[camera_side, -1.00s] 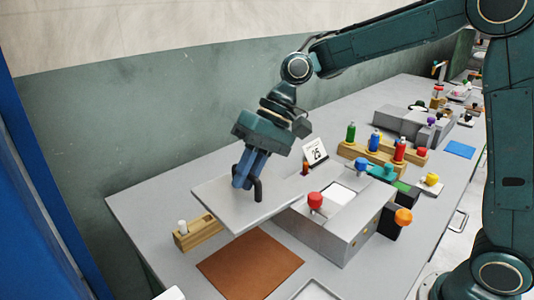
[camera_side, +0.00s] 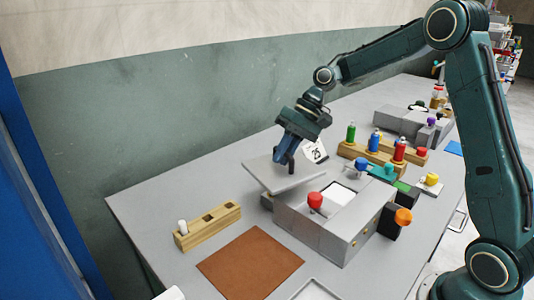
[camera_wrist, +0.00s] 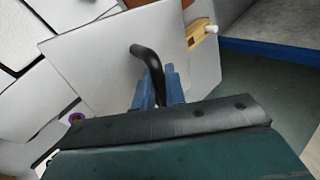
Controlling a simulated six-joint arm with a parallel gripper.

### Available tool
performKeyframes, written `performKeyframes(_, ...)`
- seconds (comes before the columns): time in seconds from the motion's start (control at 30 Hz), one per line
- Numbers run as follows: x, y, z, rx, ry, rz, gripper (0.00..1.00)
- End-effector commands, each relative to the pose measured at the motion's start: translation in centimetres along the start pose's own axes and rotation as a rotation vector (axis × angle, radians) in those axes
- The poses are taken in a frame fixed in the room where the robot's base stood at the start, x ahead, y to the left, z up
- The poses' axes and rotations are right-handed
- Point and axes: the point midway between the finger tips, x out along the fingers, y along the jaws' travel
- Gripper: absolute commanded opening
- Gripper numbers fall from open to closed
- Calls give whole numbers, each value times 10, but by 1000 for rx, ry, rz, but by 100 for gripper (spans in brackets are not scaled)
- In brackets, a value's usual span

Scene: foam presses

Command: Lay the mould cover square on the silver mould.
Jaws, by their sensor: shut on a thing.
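The mould cover (camera_side: 275,175) is a flat grey plate with a black handle (camera_side: 292,161). My gripper (camera_side: 284,155) is shut on the handle and holds the cover tilted, above the back left of the silver mould (camera_side: 320,228). In the wrist view the cover (camera_wrist: 105,65) fills the middle, with its bent black handle (camera_wrist: 148,62) between the blue fingers (camera_wrist: 157,90). The mould is a grey block with a pale square recess (camera_side: 338,195) on top. The cover hides the mould's back left corner in the side view; I cannot tell whether they touch.
A red knob (camera_side: 315,201) stands up on the mould's top, and an orange knob (camera_side: 403,216) is at its right. A wooden block with holes (camera_side: 208,228) and a brown mat (camera_side: 249,263) lie to the left and front. Bottles in wooden racks (camera_side: 385,150) stand behind right.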

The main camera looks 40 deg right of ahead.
Motion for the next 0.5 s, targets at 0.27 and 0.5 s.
performKeyframes(0.27, -16, 56, -18, 36, 28, -6, 0)
performKeyframes(0.5, -19, 67, -21, 42, 33, -7, 0)
